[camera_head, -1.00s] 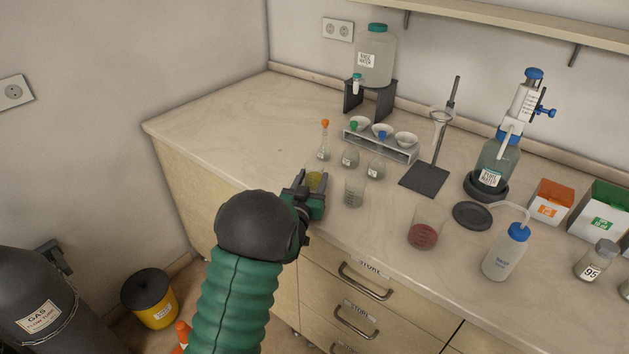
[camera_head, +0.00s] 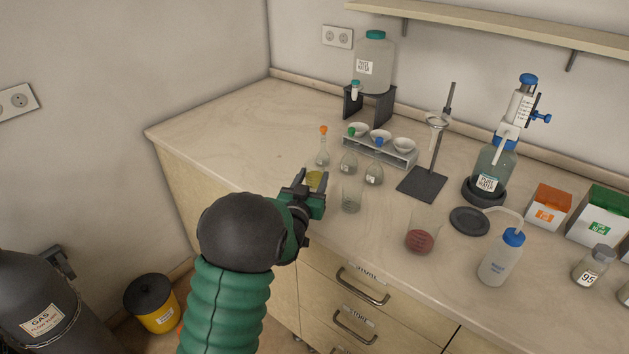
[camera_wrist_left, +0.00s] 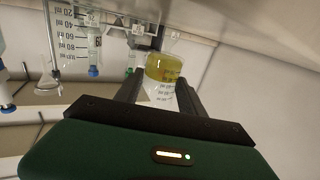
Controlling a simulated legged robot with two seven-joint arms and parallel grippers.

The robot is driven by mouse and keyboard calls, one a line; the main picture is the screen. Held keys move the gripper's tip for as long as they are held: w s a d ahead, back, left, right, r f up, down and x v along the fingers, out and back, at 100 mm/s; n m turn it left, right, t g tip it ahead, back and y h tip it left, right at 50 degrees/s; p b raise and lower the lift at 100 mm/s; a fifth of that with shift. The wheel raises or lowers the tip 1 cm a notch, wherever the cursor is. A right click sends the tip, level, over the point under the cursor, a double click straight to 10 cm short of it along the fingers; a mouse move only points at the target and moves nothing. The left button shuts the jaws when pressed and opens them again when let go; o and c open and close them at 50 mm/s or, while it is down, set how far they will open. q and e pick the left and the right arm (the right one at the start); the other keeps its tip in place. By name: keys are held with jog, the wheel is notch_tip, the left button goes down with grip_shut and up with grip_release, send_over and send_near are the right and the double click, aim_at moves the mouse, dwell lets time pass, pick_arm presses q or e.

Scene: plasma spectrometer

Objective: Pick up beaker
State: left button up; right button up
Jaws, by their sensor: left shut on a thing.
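A glass beaker with yellow-green liquid (camera_head: 316,180) is by the bench's front edge in the head view, partly hidden by my left gripper (camera_head: 306,187). In the left wrist view the same beaker (camera_wrist_left: 164,68) sits between the two dark fingers of my left gripper (camera_wrist_left: 160,92), which is shut on it. A clear, graduated beaker (camera_head: 351,199) stands just right of the gripper. A beaker with red contents (camera_head: 421,237) stands further right. I cannot tell whether the held beaker touches the bench. My right gripper is not in view.
Three flasks, one with an orange stopper (camera_head: 323,150), stand close behind the gripper, before a rack with funnels (camera_head: 403,158). A stand (camera_head: 421,184), a dispenser bottle (camera_head: 491,167) and a wash bottle (camera_head: 501,258) are to the right. The bench's left end (camera_head: 215,130) is clear.

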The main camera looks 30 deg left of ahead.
pick_arm(q)
jog(key=a+r+b+v, duration=0.1)
jog(key=b+v, duration=0.6)
jog(key=v, duration=0.7)
jog(key=shift+s+a+r+b, duration=0.2)
jog(key=shift+s+a+b, duration=0.25)
jog(key=shift+a, duration=0.15)
dwell(0.3)
